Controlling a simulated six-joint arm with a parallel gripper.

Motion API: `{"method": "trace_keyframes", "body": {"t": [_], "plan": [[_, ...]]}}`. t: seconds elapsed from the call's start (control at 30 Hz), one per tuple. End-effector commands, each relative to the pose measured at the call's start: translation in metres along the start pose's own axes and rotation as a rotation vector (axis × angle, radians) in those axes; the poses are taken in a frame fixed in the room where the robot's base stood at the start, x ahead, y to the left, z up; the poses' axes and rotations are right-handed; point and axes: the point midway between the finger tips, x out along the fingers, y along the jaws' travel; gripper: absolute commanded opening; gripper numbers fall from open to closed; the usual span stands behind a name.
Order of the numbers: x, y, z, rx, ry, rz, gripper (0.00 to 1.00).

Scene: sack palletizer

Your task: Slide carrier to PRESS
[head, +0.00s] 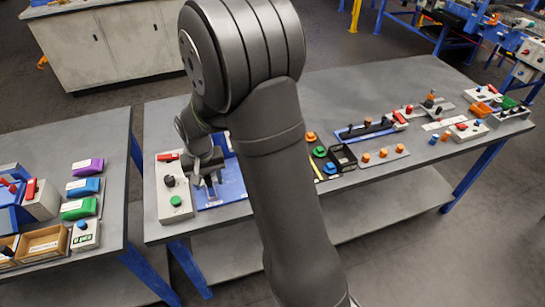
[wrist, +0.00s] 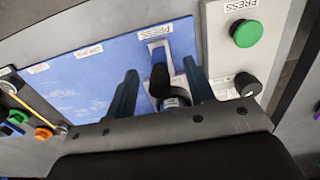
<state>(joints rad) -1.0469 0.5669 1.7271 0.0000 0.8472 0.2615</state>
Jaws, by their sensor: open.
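The blue station panel (wrist: 92,80) carries several white labels along its far edge, one of which reads PRESS (wrist: 155,33). The carrier, with a black upright handle (wrist: 160,76), stands at the PRESS end of the panel, close to that label. My gripper (wrist: 161,70) is open, with one teal finger on each side of the handle; I cannot tell whether either touches it. In the head view my gripper (head: 209,187) is low over the blue panel (head: 232,186), and my arm hides part of the panel. The carrier is not clear there.
Beside the panel is a pale control box with a green button (wrist: 245,33), a black knob (wrist: 247,84) and a PRESS label. An orange knob (wrist: 43,133) lies at the other side. Farther right on the bench are black trays (head: 342,158) and orange knobs (head: 382,153).

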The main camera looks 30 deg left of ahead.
Motion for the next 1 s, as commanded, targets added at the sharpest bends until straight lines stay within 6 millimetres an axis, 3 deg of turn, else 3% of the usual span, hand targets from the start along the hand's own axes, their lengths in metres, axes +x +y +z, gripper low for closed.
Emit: {"method": "trace_keyframes", "body": {"t": [1.0], "plan": [[-0.039,0.000,0.000,0.000,0.001,0.000,0.49]]}}
